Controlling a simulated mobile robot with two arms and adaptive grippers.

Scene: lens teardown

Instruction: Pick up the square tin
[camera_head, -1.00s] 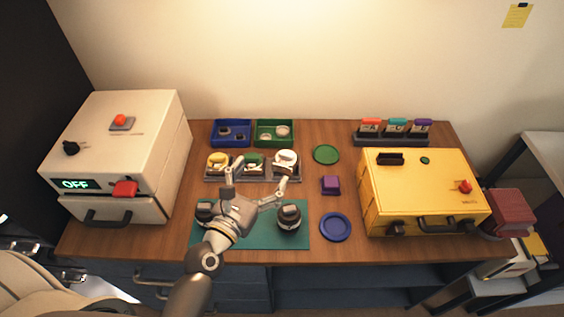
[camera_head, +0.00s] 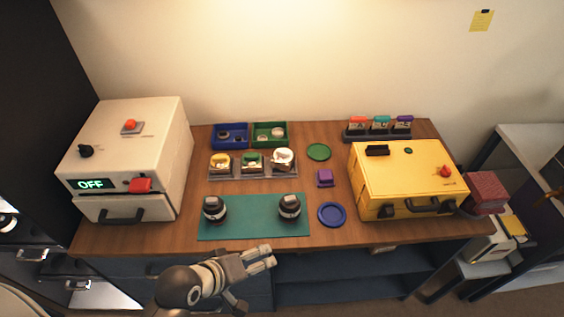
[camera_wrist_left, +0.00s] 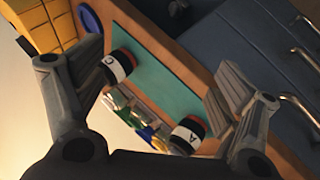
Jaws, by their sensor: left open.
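The square tin (camera_head: 325,178) is a small purple box. In the head view it sits on the wooden table, between the green mat and the yellow case. I cannot make it out in the left wrist view. My left gripper (camera_head: 264,258) is open and empty, in front of the table's front edge, lower and to the left of the tin in the head view. Its spread fingers also show in the left wrist view (camera_wrist_left: 158,72). My right gripper is not in view.
Two dark lens-like cylinders (camera_head: 214,209) (camera_head: 289,208) stand on the green mat (camera_head: 250,222). A blue dish (camera_head: 332,215) lies in front of the tin and a green dish (camera_head: 319,152) behind it. The yellow case (camera_head: 405,185) stands right of it; a parts tray (camera_head: 237,175) is left.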

